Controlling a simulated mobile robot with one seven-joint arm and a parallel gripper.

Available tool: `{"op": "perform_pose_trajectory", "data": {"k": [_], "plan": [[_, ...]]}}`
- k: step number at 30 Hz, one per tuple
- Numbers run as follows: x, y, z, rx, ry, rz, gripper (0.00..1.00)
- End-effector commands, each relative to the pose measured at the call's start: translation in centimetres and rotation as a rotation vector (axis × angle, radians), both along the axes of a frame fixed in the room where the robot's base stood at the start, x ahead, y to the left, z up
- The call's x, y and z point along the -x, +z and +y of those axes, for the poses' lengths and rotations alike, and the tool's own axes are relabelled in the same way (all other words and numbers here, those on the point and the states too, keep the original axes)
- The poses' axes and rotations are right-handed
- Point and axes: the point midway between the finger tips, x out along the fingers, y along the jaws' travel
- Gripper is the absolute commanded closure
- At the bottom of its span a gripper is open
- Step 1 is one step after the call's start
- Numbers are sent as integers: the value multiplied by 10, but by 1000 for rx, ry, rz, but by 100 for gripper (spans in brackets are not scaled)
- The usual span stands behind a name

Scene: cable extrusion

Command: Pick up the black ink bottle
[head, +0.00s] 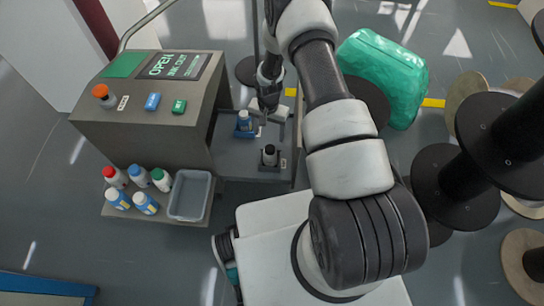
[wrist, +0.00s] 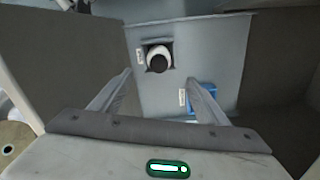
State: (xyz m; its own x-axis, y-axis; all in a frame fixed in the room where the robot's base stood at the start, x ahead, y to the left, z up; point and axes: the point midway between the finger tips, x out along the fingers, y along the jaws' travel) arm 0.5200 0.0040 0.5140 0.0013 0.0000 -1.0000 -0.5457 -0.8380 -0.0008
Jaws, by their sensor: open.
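The black ink bottle (head: 270,154), with a dark cap, stands upright in a dark square holder on the grey shelf of the machine. In the wrist view its round black cap (wrist: 158,63) and a white rim show from above, just beyond the fingertips. My gripper (head: 265,112) is over the shelf, behind the bottle in the head view. In the wrist view my gripper (wrist: 160,78) has its two fingers spread apart with nothing between them. They do not touch the bottle.
A blue-marked bottle (head: 244,121) stands in a second holder; the right finger partly covers its blue holder (wrist: 203,88) in the wrist view. Dark walls flank the shelf. Several capped bottles (head: 138,176) and a grey bin (head: 191,194) sit on a left side shelf.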

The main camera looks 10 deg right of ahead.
Motion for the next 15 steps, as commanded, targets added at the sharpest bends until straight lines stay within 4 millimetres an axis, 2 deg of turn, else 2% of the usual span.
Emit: {"op": "perform_pose_trajectory", "data": {"k": [9, 15], "plan": [[2, -71, 0, -1, 1, 3, 31], [1, -104, 0, -1, 1, 2, 31]]}}
